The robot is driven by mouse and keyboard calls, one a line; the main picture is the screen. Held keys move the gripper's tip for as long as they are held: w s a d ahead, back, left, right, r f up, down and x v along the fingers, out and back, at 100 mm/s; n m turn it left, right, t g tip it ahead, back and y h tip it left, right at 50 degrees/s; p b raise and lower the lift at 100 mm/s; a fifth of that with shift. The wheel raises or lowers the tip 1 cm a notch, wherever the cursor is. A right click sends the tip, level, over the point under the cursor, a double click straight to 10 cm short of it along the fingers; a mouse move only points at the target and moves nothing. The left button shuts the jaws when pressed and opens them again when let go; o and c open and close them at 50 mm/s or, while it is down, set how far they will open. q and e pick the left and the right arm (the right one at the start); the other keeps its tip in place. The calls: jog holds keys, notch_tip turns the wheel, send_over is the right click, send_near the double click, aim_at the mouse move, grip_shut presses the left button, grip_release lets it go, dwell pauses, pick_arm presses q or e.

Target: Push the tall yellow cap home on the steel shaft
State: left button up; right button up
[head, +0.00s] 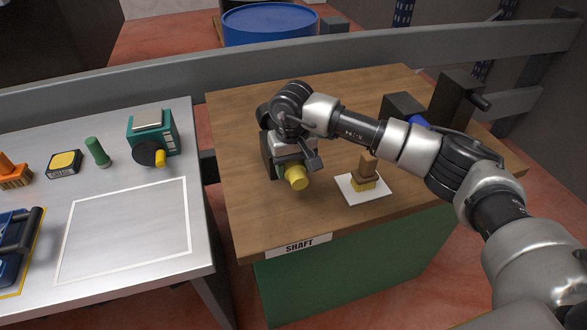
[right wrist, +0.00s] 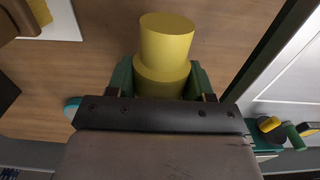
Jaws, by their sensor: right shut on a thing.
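My right gripper (head: 286,172) is over the left part of the wooden table and is shut on the yellow cap (head: 298,178). In the right wrist view the cap (right wrist: 166,42) is a stepped yellow cylinder, its wider part between the green fingers (right wrist: 160,82) and its narrower end sticking out beyond them. My left gripper is not in view.
A brush (head: 368,165) stands on a white pad (head: 348,190) right of the gripper. A dark block (head: 403,106) with a blue part stands behind my right arm. The wooden table's front edge carries a SHAFT label (head: 299,244). A grey table (head: 130,260) with several objects stands left.

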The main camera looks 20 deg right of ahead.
jog(key=shift+w+b, duration=0.75)
jog(key=shift+w, duration=0.2)
jog(key=o, duration=1.4)
jog(key=shift+c, duration=0.2)
jog(key=shift+r, duration=0.1)
